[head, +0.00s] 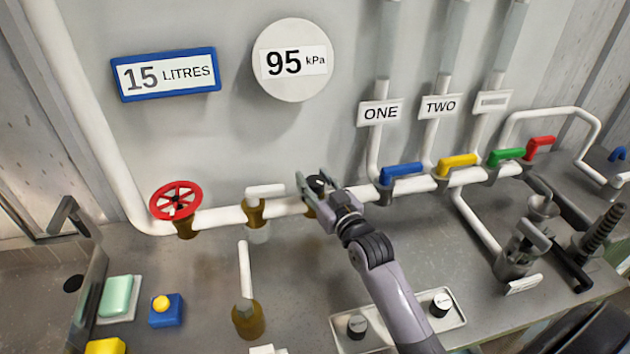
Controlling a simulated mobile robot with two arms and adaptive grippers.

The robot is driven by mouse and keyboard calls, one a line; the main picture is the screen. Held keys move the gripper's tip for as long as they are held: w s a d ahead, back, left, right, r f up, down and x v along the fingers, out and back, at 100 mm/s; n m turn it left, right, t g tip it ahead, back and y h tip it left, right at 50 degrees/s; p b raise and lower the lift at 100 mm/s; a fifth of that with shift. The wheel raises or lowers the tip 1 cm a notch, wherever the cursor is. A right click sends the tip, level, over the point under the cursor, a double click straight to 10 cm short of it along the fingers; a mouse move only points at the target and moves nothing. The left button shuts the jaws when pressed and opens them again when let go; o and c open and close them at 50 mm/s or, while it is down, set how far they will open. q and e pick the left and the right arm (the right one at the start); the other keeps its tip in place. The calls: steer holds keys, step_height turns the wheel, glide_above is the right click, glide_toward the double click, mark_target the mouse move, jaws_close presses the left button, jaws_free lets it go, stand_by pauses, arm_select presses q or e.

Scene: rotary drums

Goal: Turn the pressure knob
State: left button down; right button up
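A small black-topped knob (316,183) sits on a brass fitting on the white pipe, below the round gauge that reads 95 kPa (292,60). My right gripper (315,184) is at this knob, with its fingers apart and on either side of it. The gripper hides part of the knob and its fitting. I cannot tell whether the fingers press on it. Two more black knobs, a left one (357,325) and a right one (441,303), stand on a pale plate at the front. My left gripper is not in view.
A red handwheel (175,200) and a white-handled valve (265,192) are on the pipe to the left. Blue (402,173), yellow (458,164) and green (506,156) levers are to the right. A brass fitting with an upright white handle (247,316) stands on the counter.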

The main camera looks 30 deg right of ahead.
steer(key=c, duration=0.6)
steer(key=shift+r+m+h+p, duration=0.25)
steer(key=shift+m+h+p, duration=0.35)
steer(key=shift+h+p, duration=0.35)
steer(key=shift+c, duration=0.2)
steer(key=shift+f+m+h+p, duration=0.15)
steer(key=shift+m+h+p, duration=0.25)
steer(key=shift+h, duration=0.15)
steer(key=o, duration=1.2)
